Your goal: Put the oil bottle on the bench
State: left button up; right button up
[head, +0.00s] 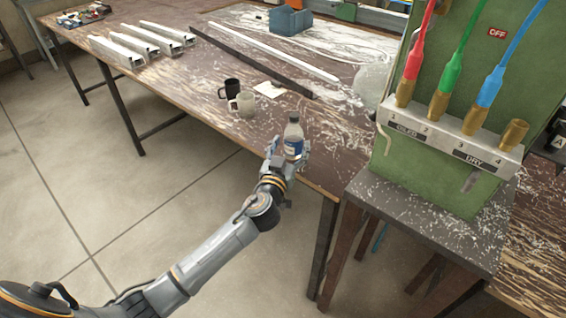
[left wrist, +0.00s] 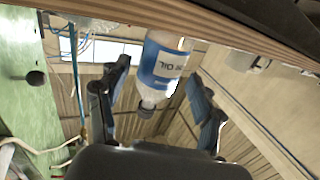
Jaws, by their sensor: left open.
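The oil bottle (head: 293,137) is clear with a dark cap and a blue label. It appears to stand upright on the bench (head: 330,165) close to the front edge. In the left wrist view, which is upside down, the bottle (left wrist: 164,66) shows with the word OIL, its base by the bench edge. My left gripper (head: 288,150) is open at the bottle; its fingers (left wrist: 160,78) are on either side with gaps to the bottle. Its lower part is partly hidden by the gripper in the head view. My right gripper is not in view.
A black mug (head: 230,88) and a pale mug (head: 245,104) stand left of the bottle. A green panel (head: 435,170) with coloured hoses stands at the right on a small dark table (head: 430,225). Metal profiles (head: 118,52) lie farther back. White shavings litter the bench.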

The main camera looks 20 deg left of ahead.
pick_arm(q)
jog(key=s+b, duration=0.1)
jog(key=s, duration=0.8)
jog(key=s+a+f+m+g, duration=0.1)
jog(key=s+f+g, duration=0.15)
jog(key=f, duration=0.95)
jog(key=s+a+f+m+g, duration=0.1)
jog(key=f+g, duration=0.2)
jog(key=f, duration=0.9)
jog(key=s+a+f+g, duration=0.1)
jog(key=s+f+g, duration=0.1)
jog(key=s+f, duration=0.35)
jog(key=s+f+g, duration=0.2)
jog(key=s+f, duration=0.1)
jog(key=f, duration=0.6)
jog(key=s+f+g, duration=0.2)
jog(key=s+f, duration=0.4)
jog(key=s, duration=0.6)
jog(key=s+f+g, duration=0.3)
jog(key=s+f, duration=0.4)
jog(key=s, duration=0.5)
jog(key=s+f+m+g+h, duration=0.1)
jog(key=s+f, duration=0.5)
jog(key=s, duration=0.6)
jog(key=shift+a+f+g, duration=0.25)
jog(key=shift+f+g, duration=0.05)
jog(key=shift+g, duration=0.45)
jog(key=shift+d, duration=0.1)
